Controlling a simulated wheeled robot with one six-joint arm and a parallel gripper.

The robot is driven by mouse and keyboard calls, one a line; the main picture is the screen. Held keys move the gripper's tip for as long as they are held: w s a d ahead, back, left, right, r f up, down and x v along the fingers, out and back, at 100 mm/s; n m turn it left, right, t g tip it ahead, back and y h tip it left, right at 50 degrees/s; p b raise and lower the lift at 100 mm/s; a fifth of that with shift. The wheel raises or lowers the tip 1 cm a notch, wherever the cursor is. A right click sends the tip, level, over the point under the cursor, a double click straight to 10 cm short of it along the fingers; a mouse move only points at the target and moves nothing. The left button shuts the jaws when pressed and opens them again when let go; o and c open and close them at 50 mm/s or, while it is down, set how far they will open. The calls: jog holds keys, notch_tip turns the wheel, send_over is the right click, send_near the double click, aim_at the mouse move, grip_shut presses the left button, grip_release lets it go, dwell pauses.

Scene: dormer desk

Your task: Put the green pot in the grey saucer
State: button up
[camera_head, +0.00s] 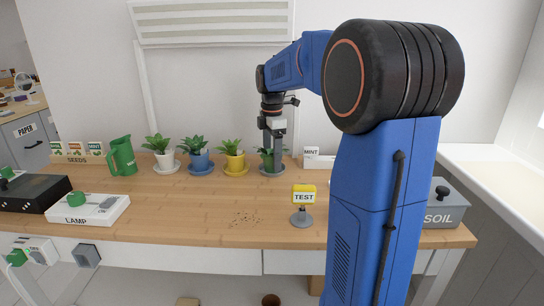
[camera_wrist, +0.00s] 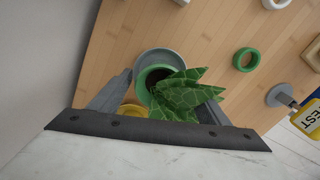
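The green pot (camera_wrist: 142,82) holds dark soil and a leafy plant. In the wrist view it stands over the grey saucer (camera_wrist: 146,56), whose rim shows around its upper side. In the head view the grey saucer (camera_head: 272,172) is on the desk under my gripper (camera_head: 272,150), at the right end of the row of pots. In the wrist view the fingers of my gripper (camera_wrist: 164,90) come down on either side of the green pot. Leaves hide the right fingertip, so I cannot tell whether the fingers touch the pot.
The yellow pot (camera_head: 235,161) stands close on the left, then the blue pot (camera_head: 198,163) and white pot (camera_head: 165,160). A TEST sign (camera_head: 304,196) stands in front. A green ring-shaped thing (camera_wrist: 238,62) lies on the desk. The desk's front middle is mostly clear.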

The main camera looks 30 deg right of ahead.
jog(key=shift+r, duration=0.1)
notch_tip(320, 180, up, 12)
dwell(0.6)
jog(key=shift+s+a, duration=0.1)
dwell(0.4)
